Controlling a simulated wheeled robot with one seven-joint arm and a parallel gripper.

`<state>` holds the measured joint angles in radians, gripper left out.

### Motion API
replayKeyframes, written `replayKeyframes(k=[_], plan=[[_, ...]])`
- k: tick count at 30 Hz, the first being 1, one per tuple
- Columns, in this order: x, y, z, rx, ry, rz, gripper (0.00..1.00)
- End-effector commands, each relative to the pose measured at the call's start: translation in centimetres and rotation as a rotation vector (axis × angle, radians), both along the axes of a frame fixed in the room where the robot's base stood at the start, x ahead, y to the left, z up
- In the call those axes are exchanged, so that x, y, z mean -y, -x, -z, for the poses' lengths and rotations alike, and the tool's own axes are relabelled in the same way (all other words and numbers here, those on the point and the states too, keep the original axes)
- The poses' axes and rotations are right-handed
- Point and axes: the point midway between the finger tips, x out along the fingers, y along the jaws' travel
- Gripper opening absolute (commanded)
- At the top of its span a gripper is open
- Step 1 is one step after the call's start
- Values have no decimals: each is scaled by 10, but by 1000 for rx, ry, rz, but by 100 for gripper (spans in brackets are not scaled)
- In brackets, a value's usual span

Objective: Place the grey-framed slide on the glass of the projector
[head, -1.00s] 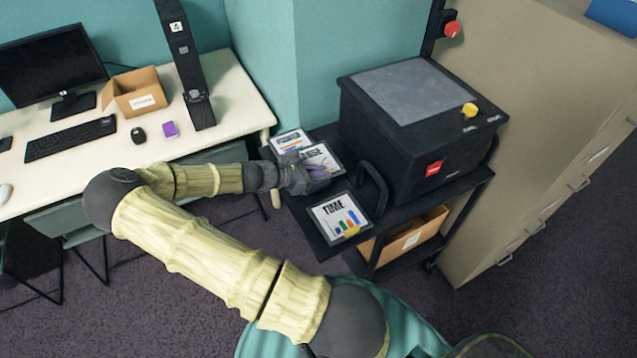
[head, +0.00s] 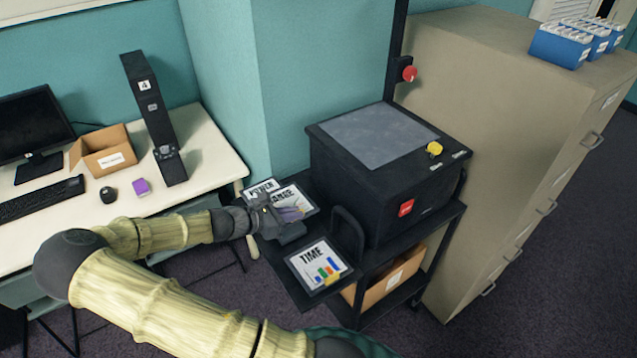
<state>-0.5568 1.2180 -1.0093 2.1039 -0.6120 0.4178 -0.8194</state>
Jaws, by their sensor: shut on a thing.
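My gripper (head: 279,212) is shut on the middle slide (head: 299,198), whose title is partly hidden and ends in "ANGE". Purple shows beside my fingers, which cover its near part. This slide overlaps the "POWER" slide (head: 261,188) behind it; I cannot tell how far it is raised. The "TIME" slide (head: 312,259), with coloured bars and a yellow tab, lies in front on the side shelf. Frame colours are hard to tell apart at this size. The black projector (head: 340,180) stands to the right, its grey glass (head: 378,135) bare on top.
A black handle (head: 347,232) stands between the slides and the projector. A yellow knob (head: 434,148) sits beside the glass, and a red knob (head: 409,74) is on the post behind. A beige cabinet (head: 500,130) is close on the right; a desk (head: 215,165) is left.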

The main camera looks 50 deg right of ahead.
Motion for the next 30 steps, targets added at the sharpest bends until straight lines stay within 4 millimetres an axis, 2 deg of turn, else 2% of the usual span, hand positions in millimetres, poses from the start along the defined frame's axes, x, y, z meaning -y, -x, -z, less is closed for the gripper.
replayKeyframes(k=[3, 7, 14, 19, 24, 30], plan=[[-9, -6, -6, -5, 5, -57, 0], [-26, -18, 3, -8, 8, -159, 0], [-60, -42, 51, -6, 9, -399, 0], [-92, -66, 90, -8, 8, -660, 0], [-122, -88, 109, -2, 4, -915, 0], [-156, -105, 119, 2, 3, -1183, 0]])
